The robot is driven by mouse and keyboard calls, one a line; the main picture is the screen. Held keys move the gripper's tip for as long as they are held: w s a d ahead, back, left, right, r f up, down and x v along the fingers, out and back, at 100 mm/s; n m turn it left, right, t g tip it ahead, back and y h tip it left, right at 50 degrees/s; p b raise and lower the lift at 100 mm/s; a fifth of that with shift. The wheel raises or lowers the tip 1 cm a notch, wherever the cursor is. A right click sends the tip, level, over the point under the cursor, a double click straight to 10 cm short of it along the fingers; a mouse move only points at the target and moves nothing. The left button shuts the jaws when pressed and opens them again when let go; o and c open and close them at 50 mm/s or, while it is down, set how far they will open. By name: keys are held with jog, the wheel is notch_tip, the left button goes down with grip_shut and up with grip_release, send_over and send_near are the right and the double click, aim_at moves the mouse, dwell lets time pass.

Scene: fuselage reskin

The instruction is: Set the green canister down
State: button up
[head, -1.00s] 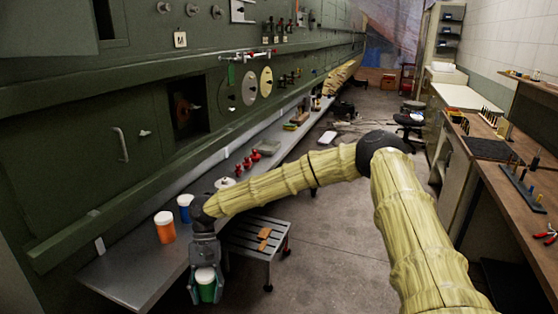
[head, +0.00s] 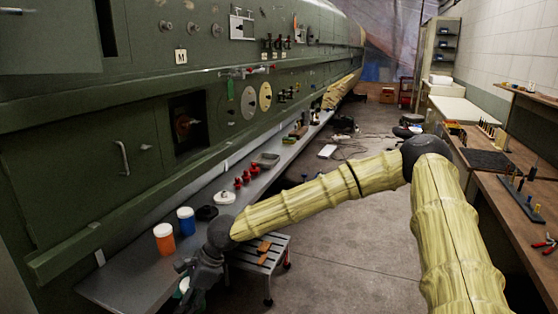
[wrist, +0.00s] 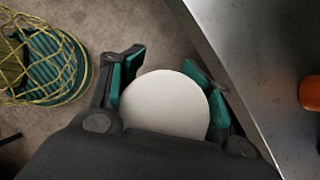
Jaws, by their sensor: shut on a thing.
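The green canister shows its round white lid in the wrist view (wrist: 165,104), between the two teal-padded fingers of my gripper (wrist: 164,92). My gripper is shut on it. In the head view, my gripper (head: 188,280) is at the lower left, and only a bit of the canister (head: 183,286) shows behind the fingers. The grey bench (head: 128,278) runs along the green fuselage. In the wrist view the bench edge (wrist: 225,60) passes just right of the canister, with floor to the left. The canister's base is hidden.
An orange canister (head: 164,240) and a blue canister (head: 186,222) with white lids stand on the bench. Beyond them are a dark round item (head: 206,213), a white round item (head: 224,198) and red fittings (head: 243,178). A step stool (head: 262,255) stands beside the bench. Bare bench lies near the orange canister.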

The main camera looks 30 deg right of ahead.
jog(key=shift+a+r+m+t, duration=0.3)
jog(key=shift+m+t, duration=0.2)
jog(key=shift+m, duration=0.2)
jog(key=m, duration=0.1)
jog(key=m+t+h, duration=0.1)
jog(key=m, duration=0.1)
jog(key=r+m+t, duration=0.1)
jog(key=m, duration=0.1)
jog(key=shift+a+h, duration=0.4)
jog(key=a+r+m+h, duration=0.1)
jog(key=r+m+h, duration=0.2)
jog(key=m, duration=0.7)
jog(key=a+r+m+g+h, duration=0.1)
jog(key=a+r+m+h, duration=0.1)
jog(key=m+h, duration=0.5)
jog(key=r+m, duration=0.1)
jog(key=m, duration=0.3)
jog(key=shift+m, duration=0.3)
